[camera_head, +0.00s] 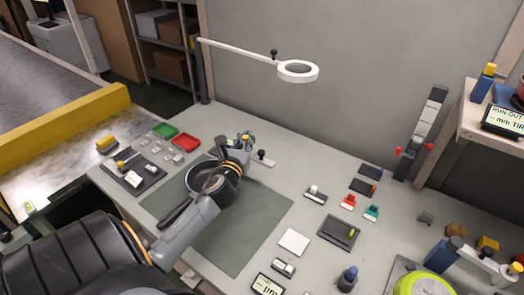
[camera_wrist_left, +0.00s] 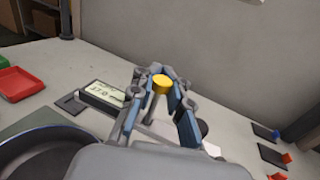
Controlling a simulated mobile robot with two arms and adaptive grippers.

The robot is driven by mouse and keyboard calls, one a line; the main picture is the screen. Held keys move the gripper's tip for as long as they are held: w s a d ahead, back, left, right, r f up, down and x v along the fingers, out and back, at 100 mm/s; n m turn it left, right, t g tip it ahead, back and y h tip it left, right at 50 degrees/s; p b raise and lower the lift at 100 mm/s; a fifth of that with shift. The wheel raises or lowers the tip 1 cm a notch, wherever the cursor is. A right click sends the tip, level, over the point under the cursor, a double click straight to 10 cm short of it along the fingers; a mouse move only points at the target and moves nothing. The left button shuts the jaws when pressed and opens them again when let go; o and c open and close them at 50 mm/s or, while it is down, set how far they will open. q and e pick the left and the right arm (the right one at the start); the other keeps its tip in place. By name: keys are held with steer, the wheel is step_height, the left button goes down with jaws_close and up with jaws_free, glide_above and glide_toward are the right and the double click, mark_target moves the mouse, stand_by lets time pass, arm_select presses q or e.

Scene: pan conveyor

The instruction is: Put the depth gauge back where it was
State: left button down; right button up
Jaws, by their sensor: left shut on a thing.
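My left gripper (camera_head: 243,148) reaches over the dark pan (camera_head: 203,183) to the back of the bench. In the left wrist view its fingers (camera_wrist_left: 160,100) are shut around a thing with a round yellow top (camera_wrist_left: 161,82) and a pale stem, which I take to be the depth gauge. The yellow top also shows at the fingertips in the head view (camera_head: 246,138). The fingers hide much of its body, and I cannot tell whether its foot touches the bench. A small display (camera_wrist_left: 103,95) stands beside it on a dark plate (camera_wrist_left: 70,103). My right gripper is out of view.
The pan lies on a green mat (camera_head: 245,235), its handle toward the front left. A dark tray (camera_head: 153,172) with tools, a green bin (camera_head: 165,130) and a red bin (camera_head: 186,142) are left. A ring lamp (camera_head: 298,71) overhangs the back. Several small parts crowd the right.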

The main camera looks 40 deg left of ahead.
arm_select(q)
steer(key=w+f+b, duration=0.1)
steer(key=w+f, duration=0.2)
steer(key=w+a+f+b, duration=0.1)
steer(key=w+f, duration=0.1)
steer(key=f, duration=0.2)
steer(key=w+a+f+b, duration=0.1)
steer(key=w+f, duration=0.2)
steer(key=shift+w+f, duration=0.3)
steer(key=shift+w, duration=0.05)
steer(key=shift+a, duration=0.1)
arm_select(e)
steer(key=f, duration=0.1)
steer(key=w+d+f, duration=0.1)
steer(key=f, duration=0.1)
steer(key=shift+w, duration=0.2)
arm_select(q)
steer(key=shift+s, duration=0.1)
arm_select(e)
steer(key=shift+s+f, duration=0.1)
arm_select(q)
steer(key=shift+f, duration=0.2)
steer(key=c, duration=1.3)
jaws_free()
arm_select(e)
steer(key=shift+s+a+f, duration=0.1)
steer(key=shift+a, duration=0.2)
